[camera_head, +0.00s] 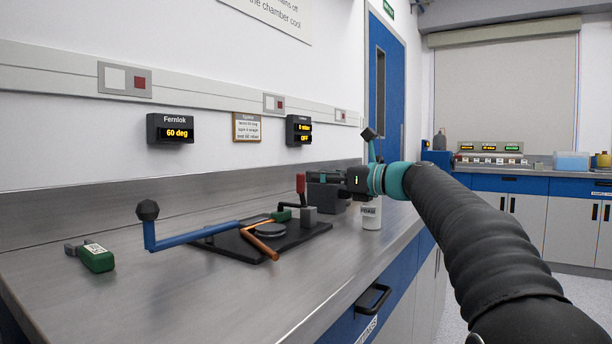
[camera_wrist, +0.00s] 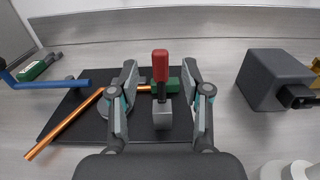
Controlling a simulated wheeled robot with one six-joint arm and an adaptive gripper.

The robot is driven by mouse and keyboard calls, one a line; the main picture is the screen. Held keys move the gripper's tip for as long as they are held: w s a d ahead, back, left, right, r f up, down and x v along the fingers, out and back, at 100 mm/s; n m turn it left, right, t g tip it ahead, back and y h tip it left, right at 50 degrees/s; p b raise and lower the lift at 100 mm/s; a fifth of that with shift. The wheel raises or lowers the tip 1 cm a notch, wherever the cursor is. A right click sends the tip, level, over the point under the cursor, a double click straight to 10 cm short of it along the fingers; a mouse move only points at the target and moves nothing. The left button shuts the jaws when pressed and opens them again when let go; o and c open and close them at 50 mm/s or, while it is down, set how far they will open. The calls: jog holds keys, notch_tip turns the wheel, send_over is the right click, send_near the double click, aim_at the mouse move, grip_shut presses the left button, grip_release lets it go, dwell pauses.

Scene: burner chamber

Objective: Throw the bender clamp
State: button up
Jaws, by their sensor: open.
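The bender sits on a black base plate (camera_head: 222,243) on the bench. Its clamp has a red-gripped handle (camera_head: 300,183), which stands upright beside a grey block (camera_head: 309,217) and a green block (camera_head: 281,215). A copper tube (camera_head: 262,246) lies bent across the plate by a round grey former (camera_head: 266,229). A blue lever (camera_head: 195,234) with a black knob reaches left. My gripper (camera_head: 318,178) is open, just right of the red handle. In the wrist view, the red handle (camera_wrist: 160,66) appears between the open fingers (camera_wrist: 161,75); contact cannot be told.
A dark grey box (camera_wrist: 272,80) stands right of the plate, with a white container (camera_head: 371,214) near the bench edge. A green-bodied tool (camera_head: 97,258) lies at left. Wall displays (camera_head: 170,129) hang behind. The bench front is clear.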

aim_at(304, 175)
jog(key=shift+x, duration=2.25)
grip_shut()
